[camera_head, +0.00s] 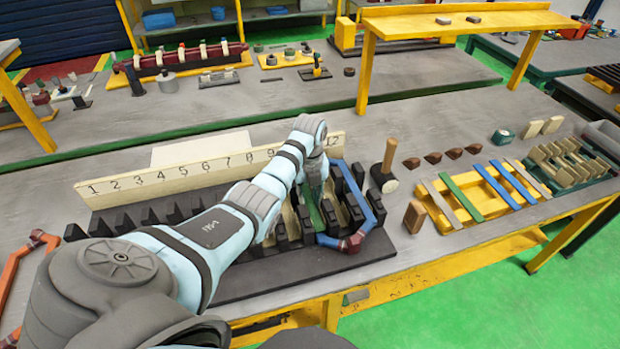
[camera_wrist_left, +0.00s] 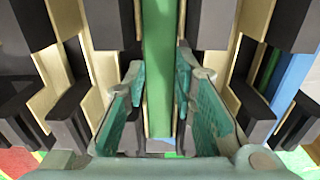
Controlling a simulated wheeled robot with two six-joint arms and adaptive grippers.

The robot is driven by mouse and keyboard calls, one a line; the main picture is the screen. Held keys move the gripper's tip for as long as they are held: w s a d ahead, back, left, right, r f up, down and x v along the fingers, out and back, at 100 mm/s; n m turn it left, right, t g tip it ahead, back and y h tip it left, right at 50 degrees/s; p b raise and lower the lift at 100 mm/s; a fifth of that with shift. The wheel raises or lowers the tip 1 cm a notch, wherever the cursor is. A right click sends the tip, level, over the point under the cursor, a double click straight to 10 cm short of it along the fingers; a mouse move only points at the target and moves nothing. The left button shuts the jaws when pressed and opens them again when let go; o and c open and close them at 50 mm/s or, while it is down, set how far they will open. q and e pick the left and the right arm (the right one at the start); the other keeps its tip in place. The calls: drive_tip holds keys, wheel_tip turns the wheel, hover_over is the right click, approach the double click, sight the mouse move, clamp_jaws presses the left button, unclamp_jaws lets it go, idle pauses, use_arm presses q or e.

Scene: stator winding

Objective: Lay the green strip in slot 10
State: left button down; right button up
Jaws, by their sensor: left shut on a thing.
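My left gripper (camera_head: 318,178) points down over the block near the right-hand numbers. In the left wrist view its jaws (camera_wrist_left: 160,95) are closed on the green strip (camera_wrist_left: 160,60). The strip runs lengthwise between two rows of dark teeth, with cream liners on both sides. How deep it sits, and its slot number, I cannot tell. My right gripper is not in view.
A blue coil with dark red joints (camera_head: 377,205) lies around the right-end slots. To its right are a mallet (camera_head: 390,155), a brown block (camera_head: 414,217) and a yellow rack (camera_head: 490,190) with blue and green strips. An orange coil (camera_head: 12,262) is at far left.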

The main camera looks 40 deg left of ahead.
use_arm(q)
drive_tip(key=shift+f, duration=0.35)
drive_tip(key=c, duration=1.2)
unclamp_jaws()
drive_tip(key=shift+c, duration=0.2)
drive_tip(key=shift+r+p, duration=0.9)
drive_tip(key=shift+p, duration=0.1)
